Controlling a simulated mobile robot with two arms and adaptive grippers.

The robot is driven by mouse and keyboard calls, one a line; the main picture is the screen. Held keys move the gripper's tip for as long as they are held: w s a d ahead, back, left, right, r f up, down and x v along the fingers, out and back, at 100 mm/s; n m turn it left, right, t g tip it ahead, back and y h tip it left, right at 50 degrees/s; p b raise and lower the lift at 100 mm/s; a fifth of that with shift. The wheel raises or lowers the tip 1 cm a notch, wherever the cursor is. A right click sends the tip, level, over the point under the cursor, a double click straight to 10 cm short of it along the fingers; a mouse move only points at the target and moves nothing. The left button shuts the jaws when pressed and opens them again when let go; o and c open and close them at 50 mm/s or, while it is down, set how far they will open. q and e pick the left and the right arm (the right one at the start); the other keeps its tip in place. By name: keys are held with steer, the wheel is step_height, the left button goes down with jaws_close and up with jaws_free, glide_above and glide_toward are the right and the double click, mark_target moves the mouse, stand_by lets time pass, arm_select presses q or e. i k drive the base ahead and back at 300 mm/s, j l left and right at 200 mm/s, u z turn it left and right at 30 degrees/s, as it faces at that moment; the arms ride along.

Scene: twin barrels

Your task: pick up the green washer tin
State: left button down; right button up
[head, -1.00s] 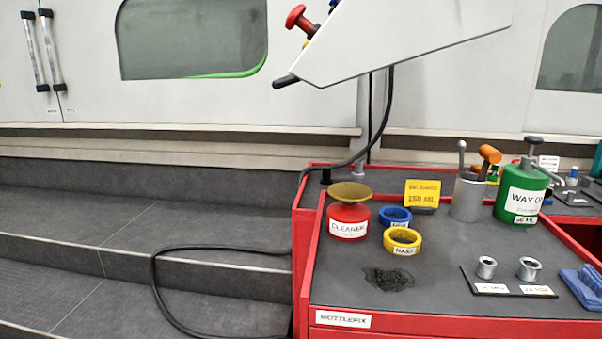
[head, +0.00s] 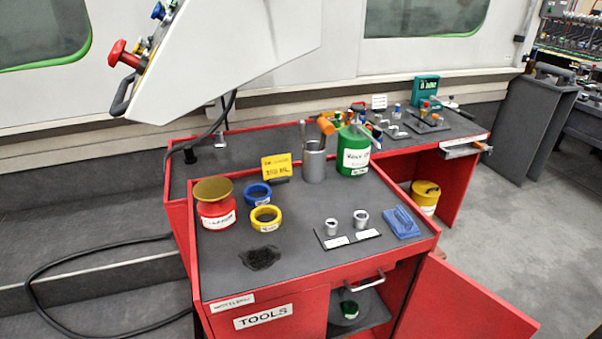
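A larger green can (head: 354,150) with a white label and a spout stands on the cart top at the back right. A teal-green box (head: 425,91) stands on the far bench. Neither of my grippers is in view.
The red cart (head: 262,318) has its door (head: 465,305) swung open to the right. Floor at right is clear.

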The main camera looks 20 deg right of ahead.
mark_target(350, 310)
steer(key=k+z, duration=0.1)
steer(key=z, duration=1.1)
